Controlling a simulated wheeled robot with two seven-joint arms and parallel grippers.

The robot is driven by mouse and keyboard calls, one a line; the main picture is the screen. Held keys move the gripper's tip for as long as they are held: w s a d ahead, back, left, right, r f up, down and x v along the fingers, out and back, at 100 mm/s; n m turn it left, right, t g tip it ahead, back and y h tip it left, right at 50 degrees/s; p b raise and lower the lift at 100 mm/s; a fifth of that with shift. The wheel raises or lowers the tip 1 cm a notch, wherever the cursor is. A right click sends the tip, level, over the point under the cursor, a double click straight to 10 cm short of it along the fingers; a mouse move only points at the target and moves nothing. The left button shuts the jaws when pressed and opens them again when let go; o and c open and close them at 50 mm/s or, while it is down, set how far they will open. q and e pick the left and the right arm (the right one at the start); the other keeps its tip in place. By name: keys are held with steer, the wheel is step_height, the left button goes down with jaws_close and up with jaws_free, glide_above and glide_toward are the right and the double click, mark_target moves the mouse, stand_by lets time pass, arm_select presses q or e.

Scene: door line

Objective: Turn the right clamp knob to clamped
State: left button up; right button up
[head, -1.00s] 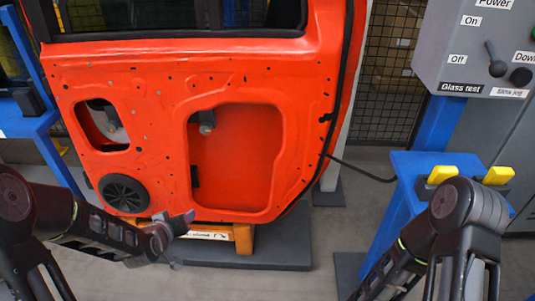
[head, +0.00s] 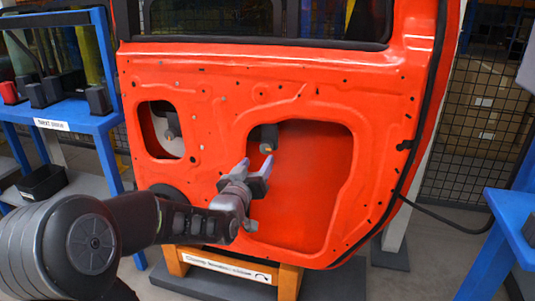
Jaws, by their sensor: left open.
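The orange-red door panel (head: 225,95) stands upright in the middle of the head view. A dark knob-like part (head: 267,136) with a small orange mark shows at the upper left of its large opening; it may be the right clamp knob. A similar dark part (head: 170,129) shows in the smaller left opening. I cannot tell how either is turned. My left gripper (head: 257,169) is open and empty, its fingers pointing up just below the right knob in the picture, apparently apart from it. My right gripper is out of view.
An orange stand (head: 289,283) with a white label about clamps (head: 225,268) is under the door. A blue rack (head: 85,122) with dark blocks and a bin (head: 42,183) stands left. A blue table (head: 508,205) stands right, with a dark cable (head: 440,207) reaching towards the door.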

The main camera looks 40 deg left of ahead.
mark_target(266, 150)
arm_select(q)
steer(key=b+x, duration=0.1)
steer(key=x, duration=0.6)
steer(key=shift+w+a+b, duration=0.1)
steer(key=shift+w+b, duration=0.1)
steer(key=shift+b, duration=0.1)
steer(key=shift+c, duration=0.3)
jaws_close()
